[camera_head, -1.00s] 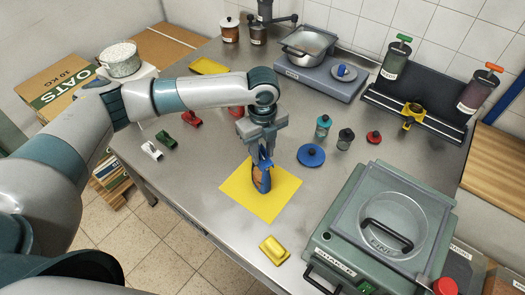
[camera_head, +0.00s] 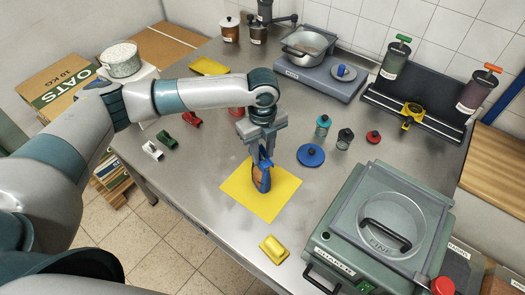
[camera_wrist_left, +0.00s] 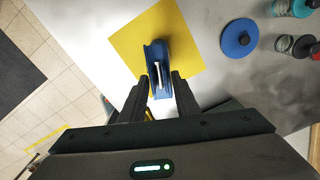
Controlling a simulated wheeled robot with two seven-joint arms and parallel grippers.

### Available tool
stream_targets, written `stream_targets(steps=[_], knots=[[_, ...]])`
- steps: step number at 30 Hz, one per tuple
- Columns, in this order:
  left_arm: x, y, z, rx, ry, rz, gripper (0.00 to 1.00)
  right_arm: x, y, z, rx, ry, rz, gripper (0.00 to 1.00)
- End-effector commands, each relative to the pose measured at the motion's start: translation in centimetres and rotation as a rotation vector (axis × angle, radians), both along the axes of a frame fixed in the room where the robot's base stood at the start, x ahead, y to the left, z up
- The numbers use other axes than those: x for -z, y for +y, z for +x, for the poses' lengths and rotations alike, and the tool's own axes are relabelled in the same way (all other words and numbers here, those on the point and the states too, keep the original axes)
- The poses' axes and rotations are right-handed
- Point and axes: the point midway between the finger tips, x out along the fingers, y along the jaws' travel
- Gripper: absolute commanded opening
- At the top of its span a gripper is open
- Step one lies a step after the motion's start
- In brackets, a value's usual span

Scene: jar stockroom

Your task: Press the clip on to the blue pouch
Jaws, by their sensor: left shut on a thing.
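The blue pouch (camera_head: 262,181), with a brownish front panel, stands upright on a yellow mat (camera_head: 282,200). My left gripper (camera_head: 264,151) points down right over it and is shut on a blue clip (camera_head: 265,162). The clip is at the pouch's top edge; I cannot tell whether it is fully seated. In the left wrist view the clip (camera_wrist_left: 157,55) lies between and beyond the fingertips (camera_wrist_left: 162,84), over the yellow mat (camera_wrist_left: 122,45). The pouch is mostly hidden below it there. My right gripper is not in view.
A round blue lid (camera_head: 311,155) and small jars (camera_head: 322,125) are to the right. The green shaker machine (camera_head: 345,230) stands at the front right. White (camera_head: 153,151), green (camera_head: 166,140) and red (camera_head: 192,120) clips lie left.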

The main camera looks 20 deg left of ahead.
Motion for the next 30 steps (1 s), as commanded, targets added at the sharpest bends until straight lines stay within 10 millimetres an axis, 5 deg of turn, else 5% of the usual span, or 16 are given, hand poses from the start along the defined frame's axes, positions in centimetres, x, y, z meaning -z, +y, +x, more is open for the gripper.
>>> stream_targets(steps=[30], knots=[[0.22, 0.01, -0.01, 0.0, 0.0, 0.0, 0.08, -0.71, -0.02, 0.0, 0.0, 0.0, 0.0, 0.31]])
